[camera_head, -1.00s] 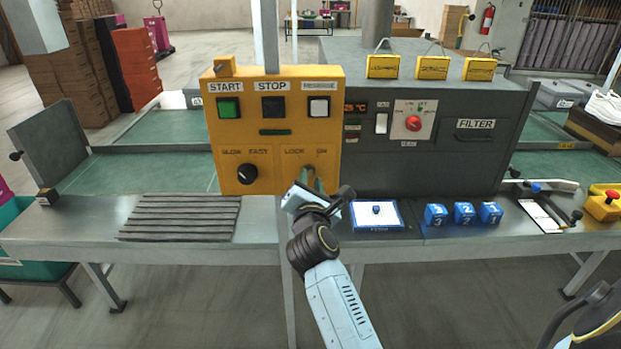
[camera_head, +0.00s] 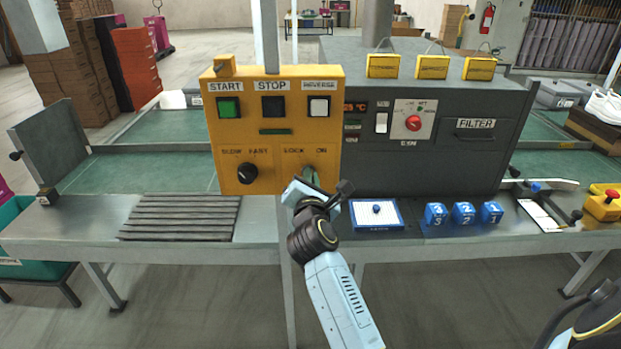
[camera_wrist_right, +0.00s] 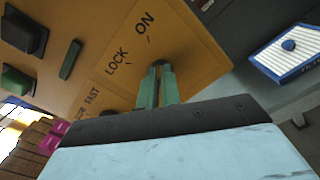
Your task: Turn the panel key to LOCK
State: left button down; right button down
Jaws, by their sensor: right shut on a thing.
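The yellow control panel (camera_head: 225,125) stands on the bench, with LOCK and ON printed at its lower right above the key switch. My right gripper (camera_head: 310,178) is at that switch, its green fingers pointing at the panel face. In the right wrist view, the right gripper's fingers (camera_wrist_right: 157,88) are shut together on the key just below the LOCK and ON labels. The key itself is mostly hidden between the fingertips, so its angle cannot be read. My left gripper is not in view.
A dark FILTER machine (camera_head: 460,165) stands close on the right. A blue-and-white tray (camera_head: 391,222) and blue numbered blocks (camera_head: 464,213) lie in front.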

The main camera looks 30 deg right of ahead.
jog(key=shift+w+a+n+p, duration=0.1)
jog(key=shift+a+n+p, duration=0.05)
jog(key=shift+n+p, duration=1.85)
jog(key=shift+w+a+n+p, duration=0.1)
jog(key=shift+n+p, duration=1.35)
jog(key=shift+n, duration=1.1)
jog(key=shift+a+n+p, duration=0.15)
jog(key=shift+n+p, duration=1.6)
jog(key=shift+n, duration=0.5)
jog(key=shift+f+n, duration=0.1)
jog(key=shift+n, duration=0.2)
jog(key=c, duration=1.6)
grip_release()
